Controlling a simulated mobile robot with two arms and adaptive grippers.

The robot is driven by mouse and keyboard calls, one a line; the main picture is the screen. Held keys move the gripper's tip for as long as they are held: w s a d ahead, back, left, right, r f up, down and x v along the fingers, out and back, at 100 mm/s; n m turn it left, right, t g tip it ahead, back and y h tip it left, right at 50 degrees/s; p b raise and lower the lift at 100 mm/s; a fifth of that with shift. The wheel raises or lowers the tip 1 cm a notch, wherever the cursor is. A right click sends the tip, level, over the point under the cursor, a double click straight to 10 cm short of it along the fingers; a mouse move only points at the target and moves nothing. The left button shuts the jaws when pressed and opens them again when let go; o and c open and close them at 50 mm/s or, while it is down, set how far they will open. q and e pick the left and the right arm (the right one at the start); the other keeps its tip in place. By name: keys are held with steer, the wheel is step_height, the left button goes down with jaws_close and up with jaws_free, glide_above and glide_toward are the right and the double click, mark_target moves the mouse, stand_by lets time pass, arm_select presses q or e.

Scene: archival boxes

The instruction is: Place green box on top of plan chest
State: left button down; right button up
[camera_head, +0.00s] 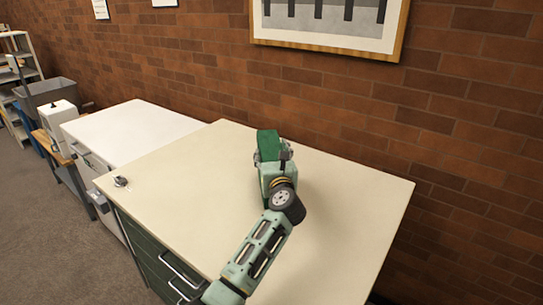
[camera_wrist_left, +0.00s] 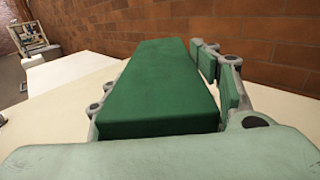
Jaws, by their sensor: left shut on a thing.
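The green box (camera_head: 268,143) is at my left gripper (camera_head: 273,158), over the middle of the cream top of the plan chest (camera_head: 190,190). In the left wrist view the green box (camera_wrist_left: 160,88) lies lengthwise between the fingers of my left gripper (camera_wrist_left: 165,100), which is shut on it. The pads on the right show along its side. The box hides much of the left finger. I cannot tell whether its underside touches the chest top, as the gripper and box hide it. The plan chest has dark green drawers with metal handles. My right gripper is not in view.
A small metallic object (camera_head: 121,182) lies near the chest top's left edge. A white-topped cabinet (camera_head: 130,133) adjoins on the left. A brick wall (camera_head: 330,105) with a framed picture (camera_head: 325,28) rises behind. The chest top around the gripper is largely clear.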

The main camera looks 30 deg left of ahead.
arm_select(q)
steer(key=shift+a+f, duration=0.1)
steer(key=shift+f, duration=0.1)
steer(key=c, duration=0.5)
jaws_free()
steer(key=shift+f, duration=0.15)
steer(key=shift+r, duration=0.2)
steer(key=b+v, duration=0.2)
steer(key=v, duration=1)
steer(key=shift+s+f, duration=0.1)
